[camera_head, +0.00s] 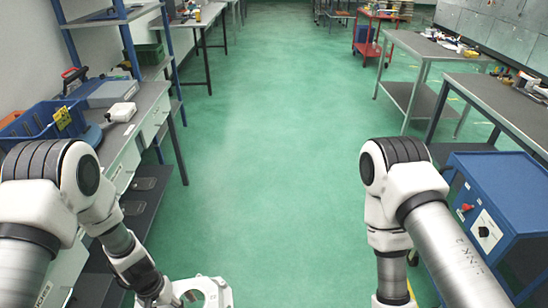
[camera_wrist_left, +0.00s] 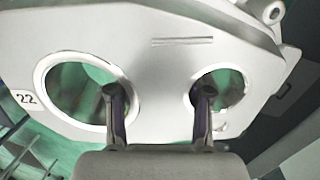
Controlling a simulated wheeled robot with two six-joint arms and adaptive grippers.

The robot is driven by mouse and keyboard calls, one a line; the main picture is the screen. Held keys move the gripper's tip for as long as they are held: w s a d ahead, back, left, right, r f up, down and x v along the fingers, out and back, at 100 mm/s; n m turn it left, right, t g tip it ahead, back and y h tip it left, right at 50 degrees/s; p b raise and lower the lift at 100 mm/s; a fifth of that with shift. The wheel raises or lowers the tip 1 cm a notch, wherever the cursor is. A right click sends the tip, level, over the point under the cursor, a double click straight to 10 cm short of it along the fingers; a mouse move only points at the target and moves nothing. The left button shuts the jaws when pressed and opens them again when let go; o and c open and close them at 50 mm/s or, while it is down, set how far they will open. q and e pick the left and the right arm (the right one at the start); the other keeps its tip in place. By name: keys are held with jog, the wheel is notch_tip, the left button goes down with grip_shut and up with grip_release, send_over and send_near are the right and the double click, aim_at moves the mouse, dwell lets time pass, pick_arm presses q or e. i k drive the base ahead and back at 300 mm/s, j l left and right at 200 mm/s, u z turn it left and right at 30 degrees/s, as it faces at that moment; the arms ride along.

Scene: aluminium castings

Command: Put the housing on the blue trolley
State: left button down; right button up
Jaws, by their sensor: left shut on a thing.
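The housing (camera_head: 214,290) is a pale grey-white casting with round openings, partly cut off at the bottom edge of the head view. In the left wrist view the housing (camera_wrist_left: 160,65) fills most of the picture, with two large holes and a "22" label. My left gripper (camera_wrist_left: 160,105) is shut on the housing, its two fingers at the holes. A blue unit (camera_head: 508,185) with a dial and a red switch stands at the right; I cannot tell whether it is the blue trolley. My right arm reaches down at the right, but its gripper is out of view.
A left bench (camera_head: 150,100) holds a blue crate (camera_head: 30,125) and a white object (camera_head: 122,112). A blue-posted shelf (camera_head: 128,40) stands behind it. Grey tables (camera_head: 500,95) line the right side, with a red trolley (camera_head: 368,48) farther back. The green floor between is clear.

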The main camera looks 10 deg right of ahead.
aim_at(515, 187)
jog(key=z, duration=2.15)
jog(key=i+j, duration=0.05)
